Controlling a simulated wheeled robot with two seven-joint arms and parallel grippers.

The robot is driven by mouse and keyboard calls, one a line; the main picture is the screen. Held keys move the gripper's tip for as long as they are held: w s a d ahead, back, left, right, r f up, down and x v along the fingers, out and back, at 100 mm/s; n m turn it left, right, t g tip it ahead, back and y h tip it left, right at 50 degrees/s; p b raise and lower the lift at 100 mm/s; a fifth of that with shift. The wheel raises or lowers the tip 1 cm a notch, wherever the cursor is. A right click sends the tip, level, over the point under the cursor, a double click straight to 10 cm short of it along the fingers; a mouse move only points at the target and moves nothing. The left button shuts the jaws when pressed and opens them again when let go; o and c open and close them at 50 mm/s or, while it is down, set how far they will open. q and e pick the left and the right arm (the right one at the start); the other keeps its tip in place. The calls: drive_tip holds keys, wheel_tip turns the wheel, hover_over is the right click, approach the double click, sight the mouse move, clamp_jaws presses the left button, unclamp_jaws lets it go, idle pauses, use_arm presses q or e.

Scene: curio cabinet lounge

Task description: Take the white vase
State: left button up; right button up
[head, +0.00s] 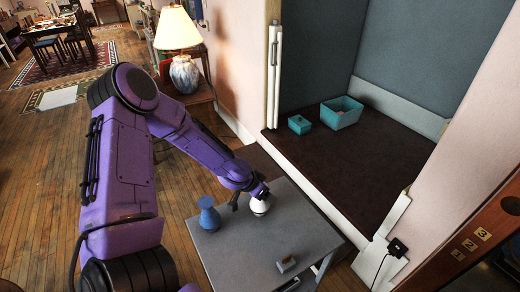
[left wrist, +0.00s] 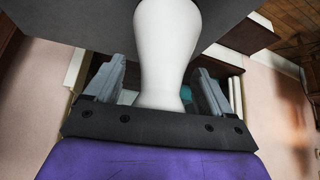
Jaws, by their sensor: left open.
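The white vase (head: 260,207) stands on a small grey table (head: 238,250) in the head view, partly hidden by my left gripper (head: 251,194). In the left wrist view, the white vase (left wrist: 166,45) fills the space between the two fingers of my left gripper (left wrist: 160,72). The fingers are open on either side of its narrow part, with gaps visible between them and the vase. My right gripper is in neither view.
A blue vase (head: 209,214) stands left of the white one on the table. A small grey-brown object (head: 287,264) lies near the front. An alcove behind holds a teal bin (head: 341,113) and a small teal box (head: 299,125). A lit lamp (head: 178,30) stands at back left.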

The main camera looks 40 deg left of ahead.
use_arm(q)
drive_tip(key=shift+s+r, duration=0.1)
drive_tip(key=c, duration=1.2)
drive_tip(key=shift+r, duration=0.1)
drive_tip(key=shift+r+p, duration=0.35)
drive_tip(key=shift+p, duration=0.15)
wheel_tip(320, 180, up, 3)
drive_tip(key=p, duration=0.3)
drive_tip(key=shift+f, duration=0.1)
drive_tip(key=s+d+r+p, duration=0.4)
drive_tip(key=s, duration=0.1)
drive_tip(key=s+d+r+p, duration=0.4)
drive_tip(key=s+d+r, duration=0.1)
drive_tip(key=shift+d+r, duration=0.15)
drive_tip(key=shift+d, duration=0.15)
